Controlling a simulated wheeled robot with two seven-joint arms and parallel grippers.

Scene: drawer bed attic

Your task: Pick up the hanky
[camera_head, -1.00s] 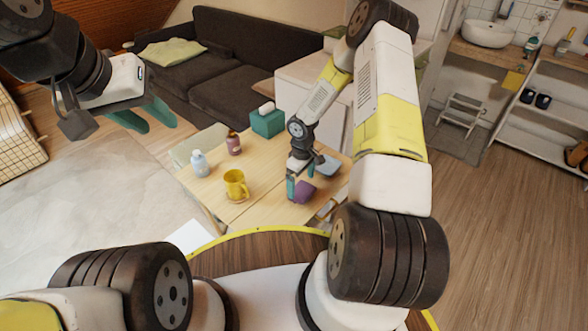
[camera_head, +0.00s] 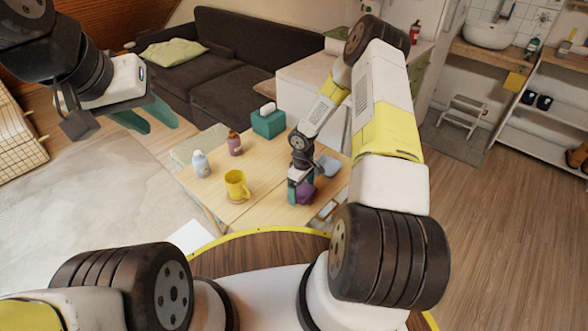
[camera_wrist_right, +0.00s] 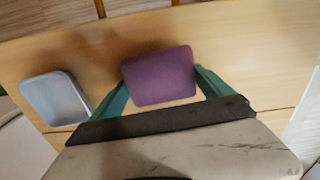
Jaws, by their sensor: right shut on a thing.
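A purple, block-like piece that looks like the folded hanky (camera_head: 306,193) is at the right part of the wooden table. My right gripper (camera_head: 300,199) reaches down over it. In the right wrist view, the purple hanky (camera_wrist_right: 160,77) lies between the two teal fingers of the right gripper (camera_wrist_right: 163,88), which are shut on it. I cannot tell whether it is clear of the table. My left gripper (camera_head: 147,116) is open and empty, high at the left, away from the table.
The table (camera_head: 262,208) also holds a yellow mug (camera_head: 236,185), a white-blue bottle (camera_head: 200,164), a dark pink bottle (camera_head: 235,145), a teal tissue box (camera_head: 268,124) and a blue-grey tray (camera_wrist_right: 57,98) beside the hanky. A dark sofa (camera_head: 235,85) stands behind.

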